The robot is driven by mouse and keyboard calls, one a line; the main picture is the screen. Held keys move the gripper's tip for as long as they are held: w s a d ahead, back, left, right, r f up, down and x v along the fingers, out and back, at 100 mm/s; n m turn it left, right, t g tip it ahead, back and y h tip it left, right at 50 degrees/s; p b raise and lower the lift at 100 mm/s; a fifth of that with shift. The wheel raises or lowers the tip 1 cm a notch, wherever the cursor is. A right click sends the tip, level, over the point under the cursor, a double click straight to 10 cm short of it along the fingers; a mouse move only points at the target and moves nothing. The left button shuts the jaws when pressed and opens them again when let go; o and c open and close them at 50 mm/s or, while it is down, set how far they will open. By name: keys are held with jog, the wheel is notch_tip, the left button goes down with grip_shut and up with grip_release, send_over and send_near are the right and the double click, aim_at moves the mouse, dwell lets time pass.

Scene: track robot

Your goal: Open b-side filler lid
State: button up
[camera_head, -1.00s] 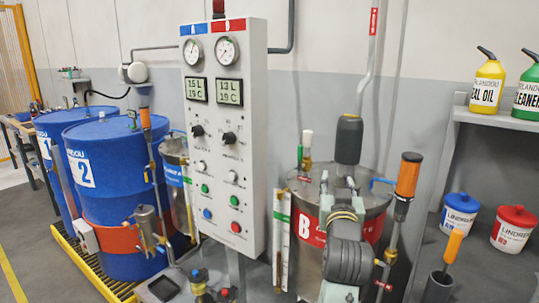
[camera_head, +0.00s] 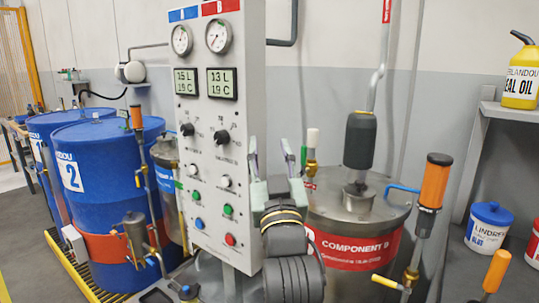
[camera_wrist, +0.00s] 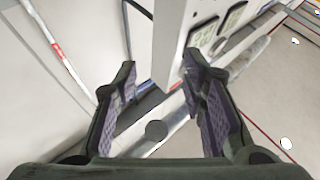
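The B tank (camera_head: 355,245) is a metal drum with a red "COMPONENT" band, standing right of the control cabinet. Its round metal top (camera_head: 385,212) carries a dark cylindrical unit (camera_head: 360,140) on a metal mount and a brass fitting with a white top (camera_head: 313,140). I cannot clearly pick out the filler lid; my arm covers the left part of the tank top. My gripper (camera_head: 273,155) is raised in front of the cabinet's right edge, left of the tank top. Its fingers are apart and empty, as the wrist view (camera_wrist: 158,80) also shows.
The control cabinet (camera_head: 205,125) with gauges and knobs stands close behind and left of my gripper. An orange-handled tool (camera_head: 433,180) rises at the tank's right. A blue drum (camera_head: 105,180) stands left. A shelf (camera_head: 510,110) holds a yellow oil can (camera_head: 523,75).

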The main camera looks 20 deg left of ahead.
jog(key=shift+s+a+r, duration=0.15)
jog(key=shift+s+a, duration=0.1)
jog(key=shift+a, duration=0.05)
